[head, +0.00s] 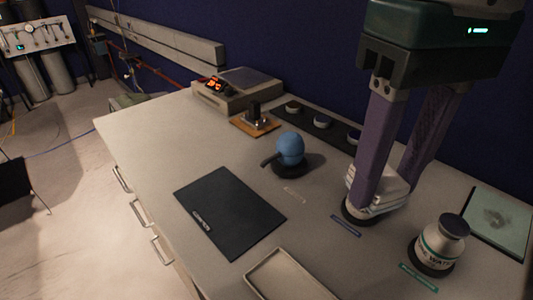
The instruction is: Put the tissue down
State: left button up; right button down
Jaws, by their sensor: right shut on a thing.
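The tissue (386,200) is a white, folded, layered pad at the right of the bench in the head view. My right gripper (388,186) comes down from above and its two long purple fingers are shut on the tissue. The near finger covers part of the tissue. A dark round spot (350,214) on the bench shows just below the tissue's left end. I cannot tell whether the tissue touches it. My left gripper is not in view.
A black mat (228,212) and a pale tray (288,278) lie on the bench (150,130). A blue bulb (290,148) stands behind the mat. A labelled bottle (436,246) and a greenish plate (500,222) are at the right. The bench's left end is clear.

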jog(key=f+b, duration=0.1)
jog(key=f, duration=0.5)
jog(key=s+a+f+b, duration=0.1)
jog(key=f, duration=0.6)
jog(key=a+f+b, duration=0.1)
jog(key=f, duration=0.5)
jog(key=shift+s+a+f+b, duration=0.15)
jog(key=shift+s+f+b, duration=0.05)
jog(key=shift+s+b, duration=0.2)
jog(key=shift+w+f+b, duration=0.1)
jog(key=shift+f+b, duration=0.4)
jog(key=shift+f, duration=1.85)
jog(key=shift+f, duration=0.1)
jog(key=shift+c, duration=2.2)
grip_release()
